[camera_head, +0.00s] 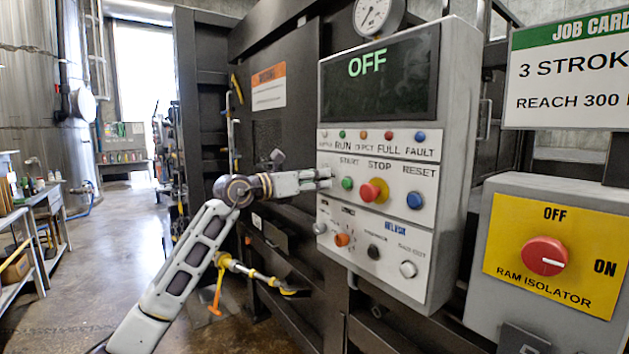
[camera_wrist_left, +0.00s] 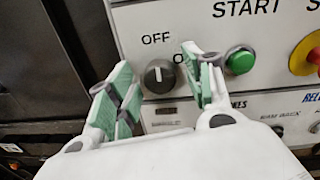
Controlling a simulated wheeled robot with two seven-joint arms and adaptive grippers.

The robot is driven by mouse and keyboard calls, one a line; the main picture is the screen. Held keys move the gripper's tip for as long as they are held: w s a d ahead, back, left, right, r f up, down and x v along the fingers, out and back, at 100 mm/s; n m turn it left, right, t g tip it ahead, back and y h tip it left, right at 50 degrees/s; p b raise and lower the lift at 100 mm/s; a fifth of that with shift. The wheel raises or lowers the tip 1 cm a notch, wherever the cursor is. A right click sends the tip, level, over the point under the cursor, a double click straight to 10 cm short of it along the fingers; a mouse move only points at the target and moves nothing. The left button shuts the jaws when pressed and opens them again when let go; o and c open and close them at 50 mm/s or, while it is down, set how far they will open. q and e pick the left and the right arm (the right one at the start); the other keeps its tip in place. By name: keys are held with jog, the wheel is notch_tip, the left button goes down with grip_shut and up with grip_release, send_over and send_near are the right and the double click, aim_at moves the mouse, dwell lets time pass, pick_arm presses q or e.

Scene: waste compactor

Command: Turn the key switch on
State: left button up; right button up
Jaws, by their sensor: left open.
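The key switch (camera_wrist_left: 159,76) is a dark round knob on the grey control panel (camera_head: 445,170), with a white mark pointing roughly up. "OFF" is printed at its upper left; the label at its right is partly covered by a finger. My left gripper (camera_head: 325,179) is at the panel's left edge, left of the green START button (camera_head: 347,183), and hides the switch in the head view. In the left wrist view its green-padded fingers are open, one on each side of the knob, with nothing gripped. I cannot tell whether they touch it. The panel's display (camera_head: 380,75) reads OFF.
The red and yellow STOP button (camera_head: 374,191) and blue RESET button (camera_head: 414,200) lie right of START. Small knobs, one of them orange (camera_head: 342,240), sit below. A ram isolator box (camera_head: 550,245) with a red knob stands at the right. The floor at left is open.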

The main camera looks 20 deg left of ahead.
pick_arm(q)
jog(key=c, duration=1)
pick_arm(e)
jog(key=shift+w, duration=0.2)
